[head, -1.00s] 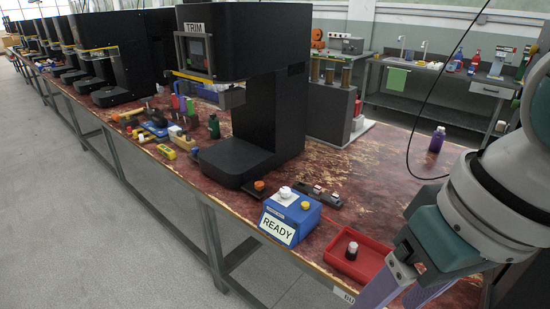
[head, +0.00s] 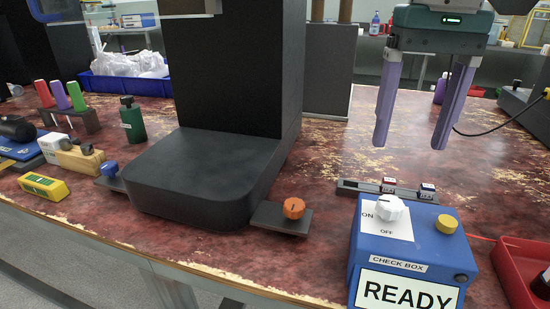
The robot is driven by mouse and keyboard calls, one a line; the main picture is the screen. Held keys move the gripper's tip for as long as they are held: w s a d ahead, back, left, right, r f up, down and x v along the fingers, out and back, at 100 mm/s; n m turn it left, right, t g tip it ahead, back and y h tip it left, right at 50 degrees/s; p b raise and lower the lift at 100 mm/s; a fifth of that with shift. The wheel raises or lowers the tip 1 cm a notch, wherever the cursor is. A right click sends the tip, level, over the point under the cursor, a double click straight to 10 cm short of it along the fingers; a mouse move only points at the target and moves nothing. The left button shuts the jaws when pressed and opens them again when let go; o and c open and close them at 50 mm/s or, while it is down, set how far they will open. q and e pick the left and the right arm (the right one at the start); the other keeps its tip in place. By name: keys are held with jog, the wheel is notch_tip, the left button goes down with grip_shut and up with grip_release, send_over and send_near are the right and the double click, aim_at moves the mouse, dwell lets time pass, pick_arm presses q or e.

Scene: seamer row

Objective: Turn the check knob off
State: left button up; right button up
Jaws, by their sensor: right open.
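The blue check box (head: 437,252) stands near the table's front edge at lower right, with a READY sign on its front. Its white check knob (head: 390,208) sits on a white plate marked ON and OFF on the top face. The knob's mark is too small to read surely. A yellow button (head: 446,224) is beside the knob on the same face. My right gripper (head: 410,143) hangs above and behind the box, its two purple fingers pointing down, apart and empty. It touches nothing. My left gripper is not in view.
A black machine (head: 210,165) with a wide foot stands left of the box. An orange knob (head: 294,208) on a dark plate is between them. A red tray (head: 515,265) is close on the right. A dark strip with small switches (head: 388,187) lies behind the box.

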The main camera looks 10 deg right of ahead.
aim_at(392, 203)
notch_tip(392, 203, down, 10)
jog(key=shift+d+r+b, duration=0.15)
jog(key=shift+r+b, duration=0.1)
jog(key=shift+b, duration=1)
jog(key=shift+f, duration=0.35)
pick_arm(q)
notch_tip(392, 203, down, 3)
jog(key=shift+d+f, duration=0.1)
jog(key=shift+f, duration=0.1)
pick_arm(e)
jog(key=shift+c, duration=0.2)
grip_shut()
